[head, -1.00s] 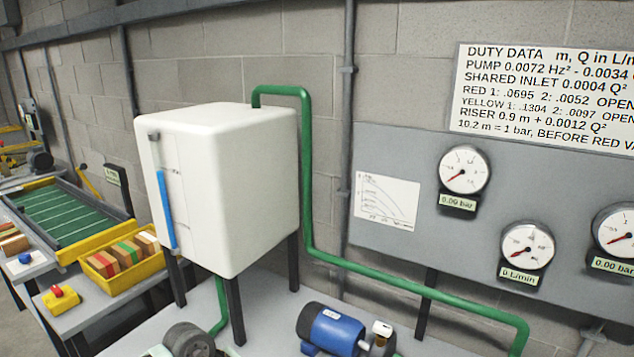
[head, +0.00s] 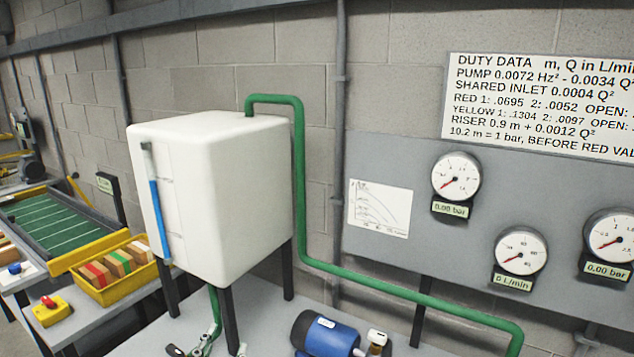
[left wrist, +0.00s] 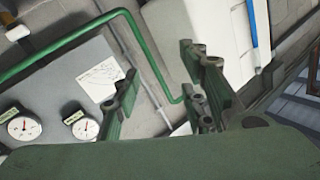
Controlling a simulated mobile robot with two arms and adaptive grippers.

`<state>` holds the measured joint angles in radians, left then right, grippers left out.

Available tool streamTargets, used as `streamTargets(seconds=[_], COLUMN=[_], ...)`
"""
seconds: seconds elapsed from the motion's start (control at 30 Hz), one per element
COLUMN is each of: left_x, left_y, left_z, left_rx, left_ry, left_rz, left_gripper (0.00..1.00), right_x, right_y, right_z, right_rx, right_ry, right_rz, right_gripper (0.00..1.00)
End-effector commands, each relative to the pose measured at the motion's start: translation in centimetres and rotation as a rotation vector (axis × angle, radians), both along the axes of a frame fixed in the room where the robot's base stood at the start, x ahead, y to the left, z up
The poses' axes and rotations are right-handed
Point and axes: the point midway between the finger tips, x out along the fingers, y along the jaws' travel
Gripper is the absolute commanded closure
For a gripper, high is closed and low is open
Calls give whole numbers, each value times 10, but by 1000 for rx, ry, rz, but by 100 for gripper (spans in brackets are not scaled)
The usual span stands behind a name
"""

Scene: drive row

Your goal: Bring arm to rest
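My left gripper (head: 208,346) shows only in part at the bottom edge of the head view, in front of the bench below the white tank. In the left wrist view, its green fingers (left wrist: 162,82) stand apart with a gap between them and nothing in it. The rest of my left arm is out of the head view. My right gripper is in neither view.
A white tank (head: 225,200) with a blue level tube stands on dark legs. A green pipe (head: 299,190) runs from it past a grey gauge panel (head: 385,155). A blue pump (head: 325,335) sits below. A yellow tray (head: 118,290) holds blocks at left.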

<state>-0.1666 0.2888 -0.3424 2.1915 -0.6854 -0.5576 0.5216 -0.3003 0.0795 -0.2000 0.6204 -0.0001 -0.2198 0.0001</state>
Motion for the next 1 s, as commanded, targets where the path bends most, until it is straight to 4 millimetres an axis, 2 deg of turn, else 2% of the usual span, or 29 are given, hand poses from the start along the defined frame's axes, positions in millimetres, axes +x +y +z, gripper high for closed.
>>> streamTargets(seconds=[0.03,0.13,0.2,0.3,0.4,0.5,0.7,0.8,1.0], left_x=[-13,-45,-74,-119,-162,-200,-272,-260,-252], left_y=[15,40,49,54,52,47,33,33,31], left_z=[-24,-73,-107,-144,-170,-186,-203,-235,-297], left_rx=[-27,-63,-79,-94,-103,-108,-112,-106,-103], left_ry=[104,323,487,697,874,1021,1270,1271,1293], left_rz=[60,154,194,216,208,183,104,109,111], left_gripper=[61,61,61,61,61,61,61,61,61], right_x=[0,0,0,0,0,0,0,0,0], right_y=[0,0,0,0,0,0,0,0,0], right_z=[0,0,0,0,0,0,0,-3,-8], right_rx=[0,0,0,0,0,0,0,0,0], right_ry=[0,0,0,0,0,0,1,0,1], right_rz=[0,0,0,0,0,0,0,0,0], right_gripper=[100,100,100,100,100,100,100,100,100])
